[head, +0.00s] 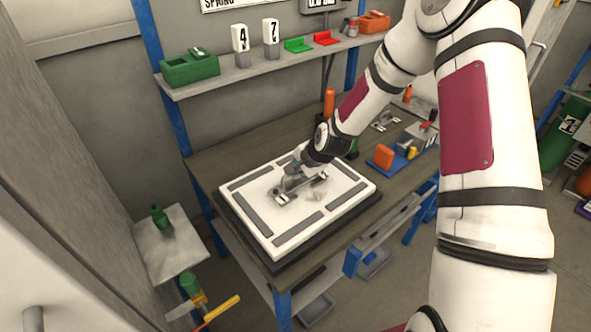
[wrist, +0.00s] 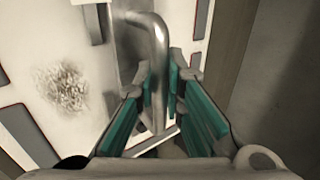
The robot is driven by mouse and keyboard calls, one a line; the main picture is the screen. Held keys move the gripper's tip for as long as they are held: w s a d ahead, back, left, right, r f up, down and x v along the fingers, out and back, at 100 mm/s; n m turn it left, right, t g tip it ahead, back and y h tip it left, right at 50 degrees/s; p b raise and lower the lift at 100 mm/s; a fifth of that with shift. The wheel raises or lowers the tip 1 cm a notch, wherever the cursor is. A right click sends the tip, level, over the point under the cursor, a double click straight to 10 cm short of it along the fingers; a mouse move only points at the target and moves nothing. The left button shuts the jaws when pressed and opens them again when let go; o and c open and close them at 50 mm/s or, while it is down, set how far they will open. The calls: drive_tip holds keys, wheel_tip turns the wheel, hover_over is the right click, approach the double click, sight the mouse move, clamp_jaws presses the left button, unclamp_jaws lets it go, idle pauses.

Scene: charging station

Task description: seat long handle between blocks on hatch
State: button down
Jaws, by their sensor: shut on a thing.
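The hatch (head: 283,241) is a white panel with grey strips along its edges, lying on a dark base on the workbench. My gripper (head: 293,184) is low over the middle of the hatch. In the wrist view its teal-padded fingers (wrist: 165,105) are closed around the long handle (wrist: 157,60), a bent grey metal bar. The handle's bend shows beyond the fingertips. A grey block (wrist: 95,24) shows beside the handle at the upper left. The far end of the handle and its contact with the blocks are hidden or too small to tell.
A blue tray (head: 381,164) with an orange item stands right of the hatch. Metal brackets (head: 386,120) lie at the back of the bench. A shelf (head: 225,80) with numbered blocks and bins runs above. A dark speckled patch (wrist: 62,88) marks the hatch surface.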

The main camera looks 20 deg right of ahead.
drive_tip(key=shift+f, duration=0.95)
drive_tip(key=c, duration=1.6)
unclamp_jaws()
drive_tip(key=v, duration=1.2)
